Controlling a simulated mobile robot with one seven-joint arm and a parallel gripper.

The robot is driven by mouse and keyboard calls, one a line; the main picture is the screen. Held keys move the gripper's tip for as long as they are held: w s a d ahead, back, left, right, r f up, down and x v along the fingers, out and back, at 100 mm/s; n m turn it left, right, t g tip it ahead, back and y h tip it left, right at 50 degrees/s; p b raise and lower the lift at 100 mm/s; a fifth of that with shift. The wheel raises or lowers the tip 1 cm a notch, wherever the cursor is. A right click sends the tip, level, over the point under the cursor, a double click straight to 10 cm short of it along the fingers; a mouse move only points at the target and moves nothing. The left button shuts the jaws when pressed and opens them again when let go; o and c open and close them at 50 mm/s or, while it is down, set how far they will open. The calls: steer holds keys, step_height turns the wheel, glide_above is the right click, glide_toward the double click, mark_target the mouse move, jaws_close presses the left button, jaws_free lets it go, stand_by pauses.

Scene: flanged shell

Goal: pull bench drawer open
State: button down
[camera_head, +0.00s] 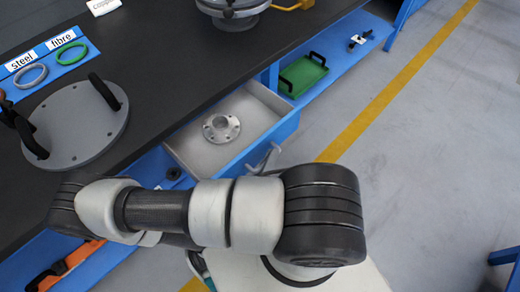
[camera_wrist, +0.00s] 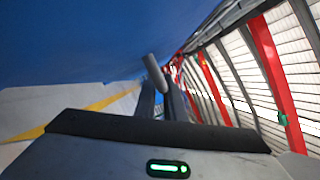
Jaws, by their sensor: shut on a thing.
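The bench drawer (camera_head: 260,144) stands open below the dark bench top, its pale inside showing in the head view. A grey flanged metal part (camera_head: 221,127) lies on the drawer floor. In the wrist view the grey bar handle (camera_wrist: 153,68) stands out from the blue drawer front (camera_wrist: 80,45). My gripper (camera_wrist: 161,90) is shut on this handle, one dark finger on each side. In the head view my arm hides most of the gripper and the near end of the drawer front.
The bench top (camera_head: 170,65) carries a round grey plate with black handles (camera_head: 75,125), and rings (camera_head: 71,54) labelled steel and fibre. A green tray (camera_head: 302,76) sits on the blue lower shelf. The grey floor right of the drawer, with a yellow line (camera_head: 390,92), is clear.

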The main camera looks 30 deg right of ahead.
steer(key=shift+s+d, duration=0.1)
steer(key=shift+s, duration=0.2)
steer(key=c, duration=2.1)
jaws_free()
steer(key=v, duration=1.7)
steer(key=shift+s+f, duration=0.15)
